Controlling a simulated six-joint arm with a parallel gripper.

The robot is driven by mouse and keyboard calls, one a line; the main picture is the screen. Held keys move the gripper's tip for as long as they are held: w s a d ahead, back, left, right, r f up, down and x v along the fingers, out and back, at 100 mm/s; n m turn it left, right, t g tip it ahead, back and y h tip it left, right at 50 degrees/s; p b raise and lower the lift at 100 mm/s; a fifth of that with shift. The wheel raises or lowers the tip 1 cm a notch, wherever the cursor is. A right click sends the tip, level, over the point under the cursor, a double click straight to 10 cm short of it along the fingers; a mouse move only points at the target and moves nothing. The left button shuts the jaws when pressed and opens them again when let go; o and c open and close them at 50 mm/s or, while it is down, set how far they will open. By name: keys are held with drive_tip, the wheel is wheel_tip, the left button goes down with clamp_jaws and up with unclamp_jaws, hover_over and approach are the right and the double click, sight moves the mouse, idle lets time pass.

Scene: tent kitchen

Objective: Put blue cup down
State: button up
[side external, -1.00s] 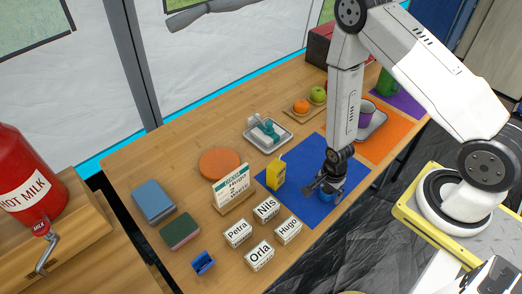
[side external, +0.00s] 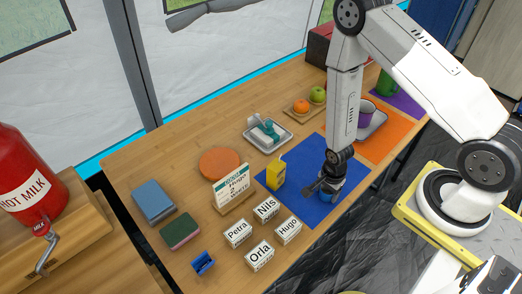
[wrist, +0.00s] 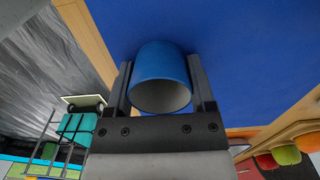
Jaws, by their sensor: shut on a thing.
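The blue cup (wrist: 160,62) is between the fingers of my gripper (wrist: 160,85) in the wrist view, with its pale open mouth facing the camera. My gripper is shut on it. In the side external view, the blue cup (side external: 327,195) is upright at the blue mat (side external: 303,212), mostly hidden by my gripper (side external: 322,186). It looks to be on or just above the mat; I cannot tell which.
A yellow carton (side external: 276,174) stands on the same mat, left of the cup. Name blocks, such as Hugo (side external: 288,231), stand in front. A menu sign (side external: 231,186) is further left. An orange mat (side external: 375,150) with a purple cup (side external: 366,113) on a tray lies to the right.

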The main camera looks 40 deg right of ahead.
drive_tip(key=shift+r, duration=0.2)
wheel_tip(320, 180, up, 10)
drive_tip(key=shift+f, duration=0.2)
idle(0.7)
drive_tip(key=shift+d, duration=0.1)
idle(0.6)
drive_tip(key=s+d+r, duration=0.1)
drive_tip(key=d+r, duration=0.2)
drive_tip(key=d, duration=0.6)
drive_tip(key=shift+d+r, duration=0.15)
